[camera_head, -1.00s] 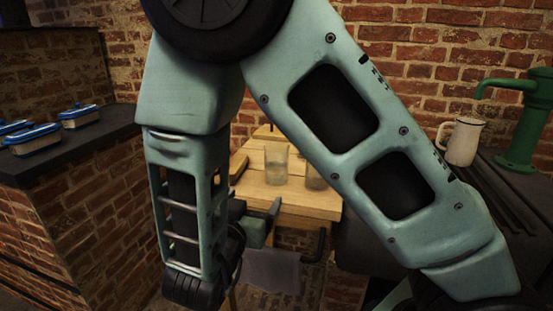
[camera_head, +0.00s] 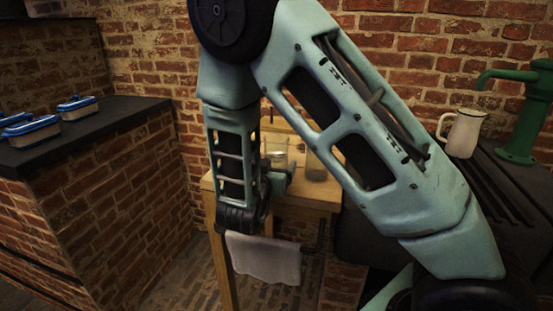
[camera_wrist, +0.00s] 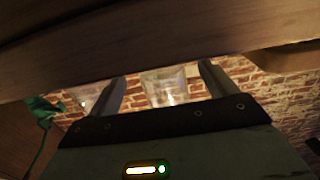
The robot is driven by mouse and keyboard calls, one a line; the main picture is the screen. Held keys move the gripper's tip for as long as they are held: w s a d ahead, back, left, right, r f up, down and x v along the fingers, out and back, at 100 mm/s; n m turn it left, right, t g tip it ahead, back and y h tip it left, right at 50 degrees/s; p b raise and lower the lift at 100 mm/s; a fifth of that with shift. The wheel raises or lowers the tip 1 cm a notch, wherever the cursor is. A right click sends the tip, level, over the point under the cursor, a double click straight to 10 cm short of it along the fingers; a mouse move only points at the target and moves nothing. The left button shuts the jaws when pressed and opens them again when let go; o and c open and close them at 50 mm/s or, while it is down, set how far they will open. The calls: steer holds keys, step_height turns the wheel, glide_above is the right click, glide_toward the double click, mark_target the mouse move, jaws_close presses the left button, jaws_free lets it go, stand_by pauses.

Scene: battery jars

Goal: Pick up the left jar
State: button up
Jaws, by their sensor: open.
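Two clear glass jars stand on the wooden table (camera_head: 300,199). The left jar (camera_head: 277,147) shows beyond my forearm in the head view. The right jar (camera_head: 315,167) is partly hidden by my upper arm. My gripper (camera_head: 285,180) is at the table, in front of the left jar and partly hidden by my arm. In the wrist view, which looks upside down, the gripper's (camera_wrist: 163,78) two fingers are apart with a glass jar (camera_wrist: 165,88) showing between them, apparently the left one. I cannot tell how far it is from the fingertips. The other jar (camera_wrist: 85,98) is fainter, outside the fingers.
A white cloth (camera_head: 264,259) hangs at the table's front. A dark counter (camera_head: 470,195) with a white jug (camera_head: 463,134) and a green pump (camera_head: 525,125) is at right. Blue-lidded boxes (camera_head: 77,107) stand on the left counter. A wood surface crosses the wrist view's top.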

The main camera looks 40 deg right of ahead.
steer(key=shift+x, duration=1.3)
steer(key=c, duration=1.2)
steer(key=shift+r, duration=0.1)
